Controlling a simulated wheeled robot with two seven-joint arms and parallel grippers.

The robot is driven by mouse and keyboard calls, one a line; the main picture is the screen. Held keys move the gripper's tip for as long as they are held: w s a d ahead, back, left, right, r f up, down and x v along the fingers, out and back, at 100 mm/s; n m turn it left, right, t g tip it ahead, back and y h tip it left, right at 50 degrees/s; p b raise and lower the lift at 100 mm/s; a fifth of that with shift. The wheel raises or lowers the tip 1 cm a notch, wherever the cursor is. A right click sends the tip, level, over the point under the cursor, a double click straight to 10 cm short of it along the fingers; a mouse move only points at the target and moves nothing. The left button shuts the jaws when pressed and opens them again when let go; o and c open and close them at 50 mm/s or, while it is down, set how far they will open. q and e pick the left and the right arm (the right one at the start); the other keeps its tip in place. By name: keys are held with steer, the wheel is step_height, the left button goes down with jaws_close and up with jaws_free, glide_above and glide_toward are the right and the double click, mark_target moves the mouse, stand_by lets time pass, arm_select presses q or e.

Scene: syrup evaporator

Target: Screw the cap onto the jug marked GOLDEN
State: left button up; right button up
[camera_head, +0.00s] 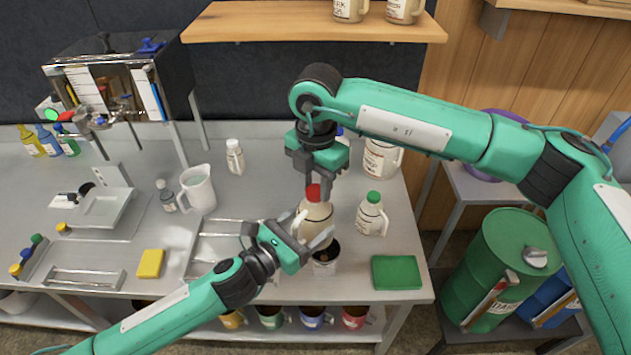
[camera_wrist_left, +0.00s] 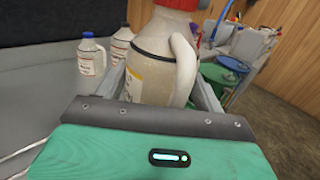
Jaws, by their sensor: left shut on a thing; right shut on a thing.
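A pale jug (camera_head: 317,213) stands upright on the steel bench; its label is not readable in the head view. My left gripper (camera_head: 312,238) is shut on this jug low on its body. The jug's body, handle and part of a label also show in the left wrist view (camera_wrist_left: 165,65). A red cap (camera_head: 313,192) is at the jug's mouth, and its red edge shows at the top of the left wrist view (camera_wrist_left: 183,4). My right gripper (camera_head: 314,178) points down above the jug and is shut on the red cap. I cannot tell how far the cap is threaded.
A green-capped jug (camera_head: 371,216) stands just to the right, and a larger jug (camera_head: 381,160) behind it. A dark-filled container (camera_head: 325,262) is close in front. A green pad (camera_head: 397,272) lies front right. A white pitcher (camera_head: 199,188) stands left. A wooden shelf (camera_head: 310,22) hangs behind.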

steer(key=m, duration=0.6)
steer(key=shift+d, duration=0.1)
steer(key=o, duration=1)
step_height(320, 180, up, 12)
steer(key=shift+w, duration=0.1)
